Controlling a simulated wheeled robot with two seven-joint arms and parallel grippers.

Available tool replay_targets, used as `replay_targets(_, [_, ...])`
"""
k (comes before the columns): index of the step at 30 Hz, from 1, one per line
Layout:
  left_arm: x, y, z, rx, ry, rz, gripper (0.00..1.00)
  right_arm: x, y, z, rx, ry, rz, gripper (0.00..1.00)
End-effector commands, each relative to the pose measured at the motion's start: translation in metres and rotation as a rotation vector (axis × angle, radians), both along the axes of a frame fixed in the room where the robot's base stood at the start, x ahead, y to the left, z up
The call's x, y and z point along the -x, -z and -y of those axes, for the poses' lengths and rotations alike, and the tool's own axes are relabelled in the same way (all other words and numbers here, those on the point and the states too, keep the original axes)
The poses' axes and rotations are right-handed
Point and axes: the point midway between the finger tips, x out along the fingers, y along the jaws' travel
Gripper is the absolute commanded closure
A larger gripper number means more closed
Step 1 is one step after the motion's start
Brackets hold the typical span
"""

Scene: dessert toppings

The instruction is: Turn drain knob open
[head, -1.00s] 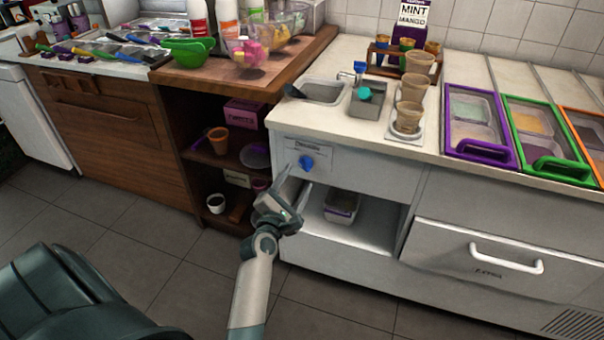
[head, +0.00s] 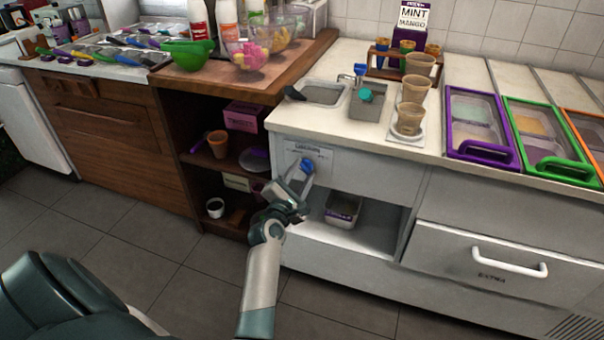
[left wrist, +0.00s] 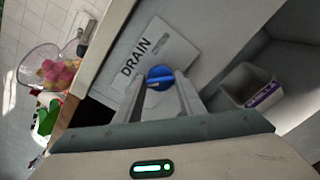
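The blue drain knob (head: 307,166) sits on the white front panel of the counter, below the small sink. In the left wrist view the knob (left wrist: 160,76) is beside a plate (left wrist: 150,55) marked DRAIN. My left gripper (head: 303,173) is at the knob, its fingers pointing at the panel. In the left wrist view the fingers (left wrist: 161,82) are apart, with the knob at their tips and between them. I cannot tell whether they touch it. My right gripper is not in view.
An open shelf below the knob holds a small tub (head: 343,210). The sink (head: 322,93) and cone cups (head: 411,118) are on the counter above. A brown shelf unit (head: 225,180) stands just left of the panel. Floor in front is clear.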

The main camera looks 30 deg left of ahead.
Motion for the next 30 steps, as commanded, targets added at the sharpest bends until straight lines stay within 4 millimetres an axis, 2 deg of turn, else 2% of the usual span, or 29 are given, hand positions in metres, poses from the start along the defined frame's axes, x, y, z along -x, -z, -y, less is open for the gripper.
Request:
replay_targets(2, [0.0,0.0,0.0,0.0,0.001,-0.001,0.87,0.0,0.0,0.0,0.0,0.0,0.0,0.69])
replay_targets(15, [0.0,0.0,0.0,-0.051,0.001,-0.014,0.86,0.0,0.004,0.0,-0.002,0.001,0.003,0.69])
replay_targets(23, [0.0,0.0,0.001,-0.192,0.001,-0.049,0.86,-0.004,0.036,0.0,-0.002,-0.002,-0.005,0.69])
replay_targets(30, [0.0,0.0,0.002,-0.393,0.003,-0.098,0.86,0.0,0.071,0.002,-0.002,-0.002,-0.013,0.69])
